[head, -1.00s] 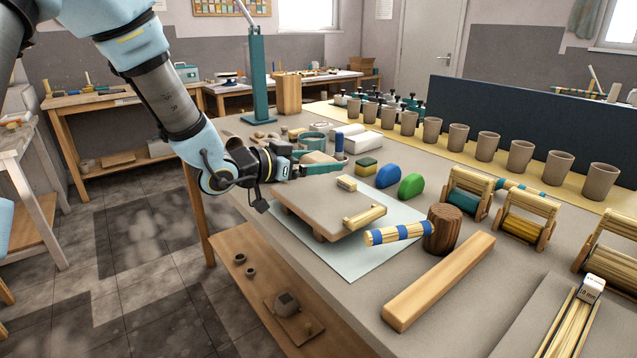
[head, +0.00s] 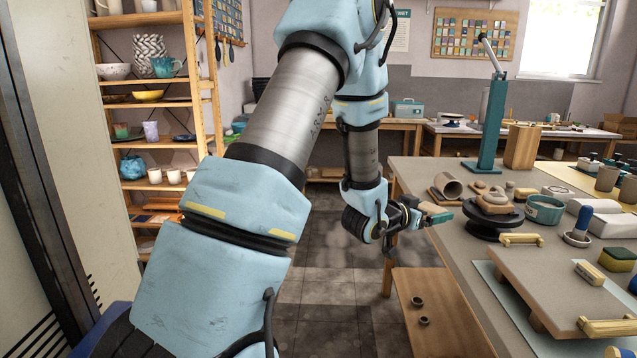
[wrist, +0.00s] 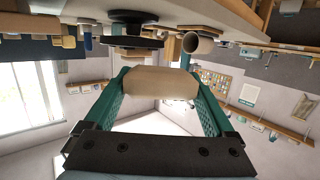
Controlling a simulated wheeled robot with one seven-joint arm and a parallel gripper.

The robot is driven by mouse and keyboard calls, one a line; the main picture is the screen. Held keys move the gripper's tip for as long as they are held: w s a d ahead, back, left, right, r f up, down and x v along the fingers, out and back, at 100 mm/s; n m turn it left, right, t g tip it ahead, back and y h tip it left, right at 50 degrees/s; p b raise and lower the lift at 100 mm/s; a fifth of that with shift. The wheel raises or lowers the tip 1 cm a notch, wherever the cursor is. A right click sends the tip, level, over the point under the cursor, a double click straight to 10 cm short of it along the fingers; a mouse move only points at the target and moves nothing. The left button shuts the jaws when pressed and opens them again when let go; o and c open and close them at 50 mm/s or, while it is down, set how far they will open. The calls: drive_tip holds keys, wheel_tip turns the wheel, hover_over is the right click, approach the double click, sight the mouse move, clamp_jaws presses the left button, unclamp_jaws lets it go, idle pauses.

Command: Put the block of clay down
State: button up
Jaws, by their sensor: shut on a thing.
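My gripper (head: 437,215) is beside the left edge of the worktable (head: 455,258) in the head view. In the wrist view its two teal fingers (wrist: 160,88) are shut on the block of clay (wrist: 160,83), a smooth beige lump with rounded ends. In the head view the clay is mostly hidden by the fingers. The clay is held up in the air, apart from the table.
A black turntable (head: 490,225) with a tan lump on it stands near the table's left edge, by a hollow clay cylinder (head: 447,186). A raised board (head: 555,285) lies nearer. A lower shelf (head: 445,325) holds small pots. Shelves of pottery (head: 150,102) stand at left.

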drive_tip(key=w+a+f+n+t+y, duration=0.2)
drive_tip(key=w+a+n+y, duration=0.1)
drive_tip(key=a, duration=0.9)
drive_tip(key=w+a+f+n+t+y, duration=0.2)
drive_tip(key=w+a+n+y, duration=0.2)
drive_tip(key=a, duration=0.8)
drive_tip(key=w+a+f+n+t+y, duration=0.2)
drive_tip(key=a+y, duration=0.3)
drive_tip(key=a, duration=0.8)
drive_tip(key=shift+w+n+t+y, duration=0.3)
drive_tip(key=shift+w+n, duration=0.35)
drive_tip(key=shift+n, duration=0.25)
drive_tip(key=s+d+r+m+g+h, duration=0.25)
drive_tip(key=d+m+h, duration=0.2)
drive_tip(key=d, duration=1.05)
drive_tip(key=s+d+r+m+g+h, duration=0.2)
drive_tip(key=s+d+m+h, duration=0.3)
drive_tip(key=d, duration=1.1)
drive_tip(key=s+d+r+m+g+h, duration=0.2)
drive_tip(key=s+d+r+m+g, duration=0.1)
drive_tip(key=s+d, duration=0.4)
drive_tip(key=s+d+r+m+g+h, duration=0.2)
drive_tip(key=s+d+r+m+g, duration=0.1)
drive_tip(key=s+d+g, duration=0.2)
drive_tip(key=s+d+r+m+g+h, duration=0.2)
drive_tip(key=s+d+m+g, duration=0.1)
drive_tip(key=s+d, duration=0.7)
drive_tip(key=shift+s+r+g, duration=0.4)
drive_tip(key=shift+s+g, duration=0.15)
drive_tip(key=shift+s, duration=0.25)
